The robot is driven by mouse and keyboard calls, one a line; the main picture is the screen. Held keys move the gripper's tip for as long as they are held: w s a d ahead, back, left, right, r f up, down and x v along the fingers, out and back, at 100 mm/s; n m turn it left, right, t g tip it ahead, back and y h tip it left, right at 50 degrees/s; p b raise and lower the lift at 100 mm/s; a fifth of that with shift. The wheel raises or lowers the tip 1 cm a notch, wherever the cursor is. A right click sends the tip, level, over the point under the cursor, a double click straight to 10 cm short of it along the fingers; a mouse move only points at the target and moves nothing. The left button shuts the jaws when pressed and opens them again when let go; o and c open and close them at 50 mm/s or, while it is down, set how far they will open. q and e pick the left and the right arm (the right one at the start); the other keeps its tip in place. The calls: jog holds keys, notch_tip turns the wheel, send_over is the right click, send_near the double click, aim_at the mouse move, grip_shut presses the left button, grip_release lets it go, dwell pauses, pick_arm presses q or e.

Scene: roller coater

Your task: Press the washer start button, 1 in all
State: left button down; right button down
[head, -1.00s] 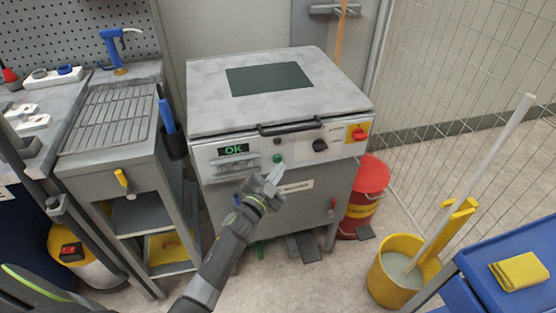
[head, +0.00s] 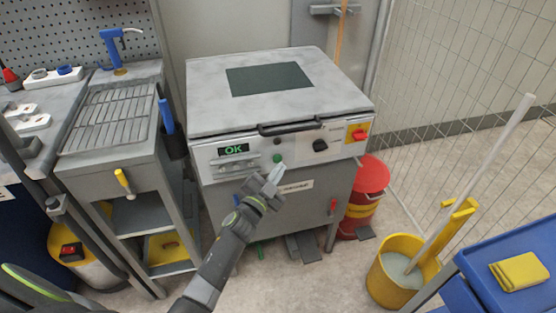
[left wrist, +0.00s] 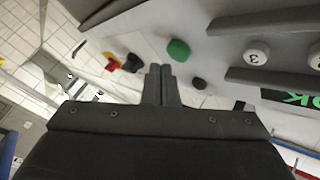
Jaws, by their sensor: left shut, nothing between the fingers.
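The washer (head: 225,118) stands in the middle of the head view with its lid down. Its front panel has a display (head: 234,150) reading "OK". A green button (head: 277,159) sits on the panel right of the display; it also shows in the left wrist view (left wrist: 179,51). My left gripper (head: 274,174) is shut and empty, its fingertips just below the green button in the head view. In the left wrist view the fingertips (left wrist: 160,70) point near the button, with a visible gap beside it. My right gripper is not in view.
The panel also carries a black knob (head: 320,145) and a red-on-yellow switch (head: 359,134). A drain table (head: 110,120) stands left of the washer. A red bin (head: 369,178) and a yellow mop bucket (head: 393,283) stand to the right, before a wire fence.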

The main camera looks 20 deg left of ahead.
pick_arm(q)
jog(key=shift+w, duration=0.1)
jog(key=shift+w+a, duration=0.25)
jog(key=shift+w, duration=0.15)
dwell(0.5)
jog(key=shift+w+a, duration=0.2)
jog(key=shift+a, duration=0.05)
jog(key=shift+d, duration=0.1)
dwell(0.5)
jog(key=shift+s+d, duration=0.4)
jog(key=shift+s, duration=0.3)
